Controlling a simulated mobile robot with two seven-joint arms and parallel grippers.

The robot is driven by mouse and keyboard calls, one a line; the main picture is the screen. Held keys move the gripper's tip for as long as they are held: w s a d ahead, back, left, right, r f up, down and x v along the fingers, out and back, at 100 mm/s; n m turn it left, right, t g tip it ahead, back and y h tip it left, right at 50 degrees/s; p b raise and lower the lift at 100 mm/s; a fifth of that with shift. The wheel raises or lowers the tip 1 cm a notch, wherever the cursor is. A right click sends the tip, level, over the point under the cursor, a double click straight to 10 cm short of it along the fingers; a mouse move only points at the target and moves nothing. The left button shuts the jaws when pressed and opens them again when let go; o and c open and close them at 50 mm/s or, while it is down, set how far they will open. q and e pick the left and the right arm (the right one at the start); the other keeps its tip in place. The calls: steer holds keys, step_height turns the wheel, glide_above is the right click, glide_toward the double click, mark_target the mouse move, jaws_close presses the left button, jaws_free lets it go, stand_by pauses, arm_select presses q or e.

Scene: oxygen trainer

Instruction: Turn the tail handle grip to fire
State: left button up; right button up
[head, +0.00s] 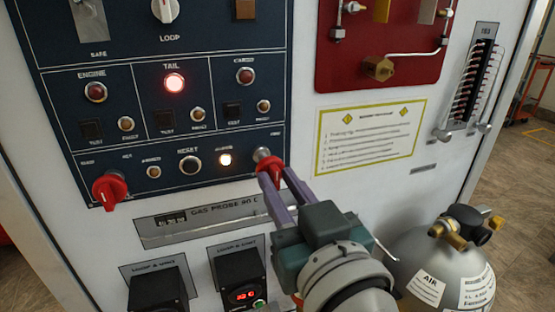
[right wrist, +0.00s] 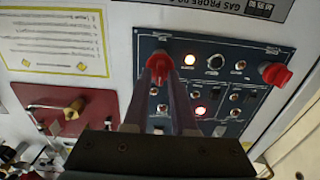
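The red handle grip (head: 268,163) is at the lower right of the dark blue panel, its small label unreadable. My right gripper (head: 274,176) has its two purple fingers on either side of this grip and appears closed on it. The grip also shows between the fingertips in the right wrist view (right wrist: 160,67). A second red handle (head: 109,188) sits at the panel's lower left, apart from the gripper. The TAIL lamp (head: 174,83) glows red. An amber lamp (head: 225,159) is lit left of the held grip. My left gripper is out of view.
The blue panel (head: 142,137) carries unlit ENGINE and right-hand lamps and several buttons. Below are a GAS PROBE strip (head: 190,233) and two black units, one with a lit red display (head: 243,294). A grey AIR cylinder (head: 425,262) stands at the lower right.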

jaws_close()
